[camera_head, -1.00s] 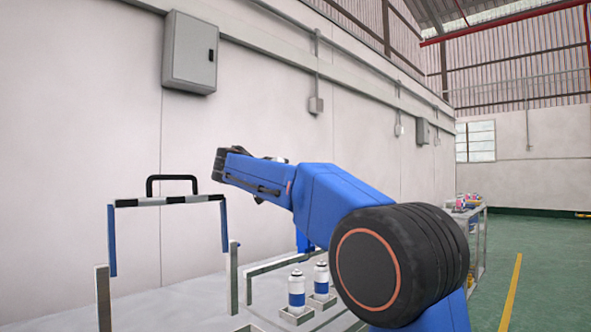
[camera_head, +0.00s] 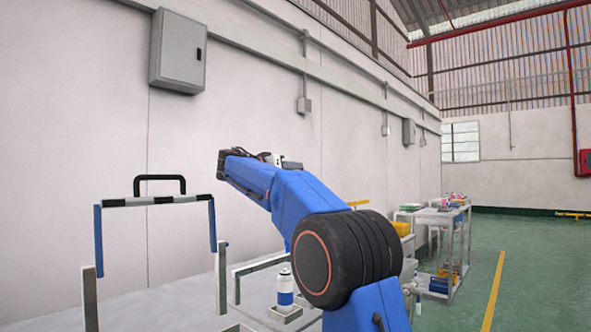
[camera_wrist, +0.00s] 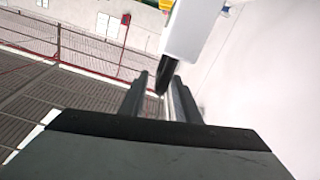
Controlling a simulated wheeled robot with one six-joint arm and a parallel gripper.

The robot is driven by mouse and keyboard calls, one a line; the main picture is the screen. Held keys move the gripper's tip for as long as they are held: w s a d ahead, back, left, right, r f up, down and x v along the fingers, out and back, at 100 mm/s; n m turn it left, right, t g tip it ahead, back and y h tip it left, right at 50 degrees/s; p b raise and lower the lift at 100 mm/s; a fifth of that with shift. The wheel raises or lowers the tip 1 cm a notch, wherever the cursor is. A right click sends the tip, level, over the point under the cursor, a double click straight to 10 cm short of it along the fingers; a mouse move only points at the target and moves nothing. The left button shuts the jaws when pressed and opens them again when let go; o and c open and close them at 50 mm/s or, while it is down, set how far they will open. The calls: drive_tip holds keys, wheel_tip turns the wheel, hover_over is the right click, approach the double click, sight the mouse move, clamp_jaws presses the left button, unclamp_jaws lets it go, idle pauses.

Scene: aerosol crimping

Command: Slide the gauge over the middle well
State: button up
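The gauge is probably the black-and-white striped bar (camera_head: 155,201) with a black handle on top and blue legs, upright at the left in the head view. A white can with a blue band (camera_head: 285,291) stands in a square holder (camera_head: 287,317) right of it. Part of another holder (camera_head: 240,328) shows at the bottom edge. I cannot tell which is the middle well. My gripper (camera_wrist: 160,88) shows in the wrist view with its two fingers apart. A white block with a black tip (camera_wrist: 188,35) shows beyond them; I see nothing clearly held. In the head view the fingers cannot be made out.
Pale posts (camera_head: 90,298) and rails stand around the gauge on the light bench. A grey wall box (camera_head: 177,52) hangs behind. Shelved trolleys (camera_head: 440,222) with coloured items stand at the right. Green floor with a yellow line (camera_head: 493,290) is clear beyond.

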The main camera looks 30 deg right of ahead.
drive_tip(key=shift+x, duration=1.35)
clamp_jaws()
drive_tip(key=v, duration=1)
drive_tip(key=shift+a, duration=0.2)
drive_tip(key=shift+s, duration=0.1)
unclamp_jaws()
